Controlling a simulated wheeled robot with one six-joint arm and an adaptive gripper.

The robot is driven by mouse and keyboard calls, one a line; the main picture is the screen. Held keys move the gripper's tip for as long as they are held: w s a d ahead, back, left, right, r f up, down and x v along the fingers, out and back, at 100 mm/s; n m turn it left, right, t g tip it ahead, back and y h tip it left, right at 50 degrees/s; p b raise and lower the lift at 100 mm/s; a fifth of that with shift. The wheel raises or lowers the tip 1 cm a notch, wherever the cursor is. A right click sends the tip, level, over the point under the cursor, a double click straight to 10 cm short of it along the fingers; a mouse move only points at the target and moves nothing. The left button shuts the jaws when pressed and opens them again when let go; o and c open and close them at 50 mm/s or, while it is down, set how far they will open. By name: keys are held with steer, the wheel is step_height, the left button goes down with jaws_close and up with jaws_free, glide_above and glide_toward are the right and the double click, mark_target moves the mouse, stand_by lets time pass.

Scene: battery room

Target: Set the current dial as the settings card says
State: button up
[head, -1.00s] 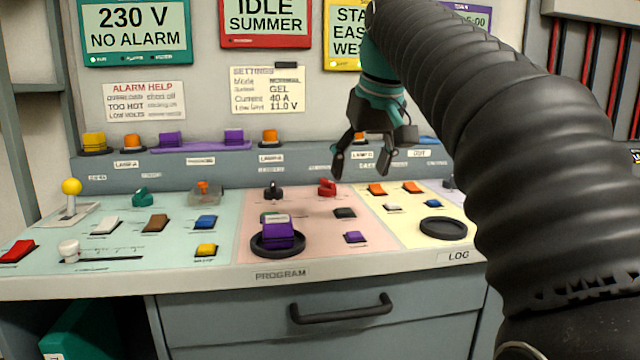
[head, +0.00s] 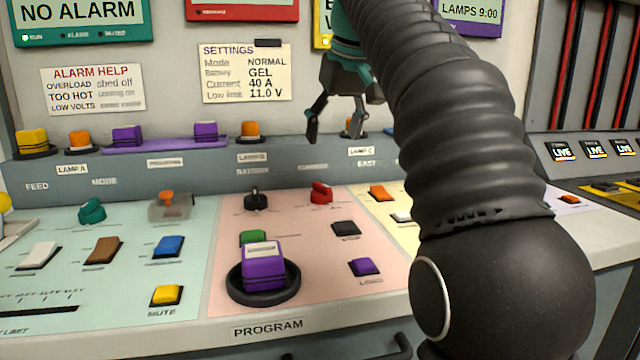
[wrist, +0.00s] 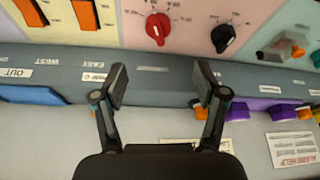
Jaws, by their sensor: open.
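The settings card (head: 244,73) on the back wall reads Mode NORMAL, Battery GEL, Current 40 A, Low limit 11.0 V. A red dial (head: 321,192) sits on the pink panel, below what looks like a CURRENT label on the ledge. Its scale is too small to read. The red dial also shows in the wrist view (wrist: 158,28), beyond my fingertips. My gripper (head: 334,132) is open and empty, above and behind the dial near the ledge. Its two fingers also show in the wrist view (wrist: 160,80), apart from the dial.
A black dial (head: 256,199) stands left of the red one. A dark button (head: 346,229) and a purple button (head: 364,266) lie in front. A purple block (head: 264,268) stands in a round black holder. Orange switches (head: 381,192) are to the right. Lamps line the ledge.

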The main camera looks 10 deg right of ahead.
mark_target(324, 186)
steer(key=b+x, duration=0.3)
steer(key=x, duration=1)
steer(key=shift+d+f, duration=0.1)
steer(key=shift+f, duration=0.1)
steer(key=shift+c, duration=0.2)
steer(key=c, duration=1.1)
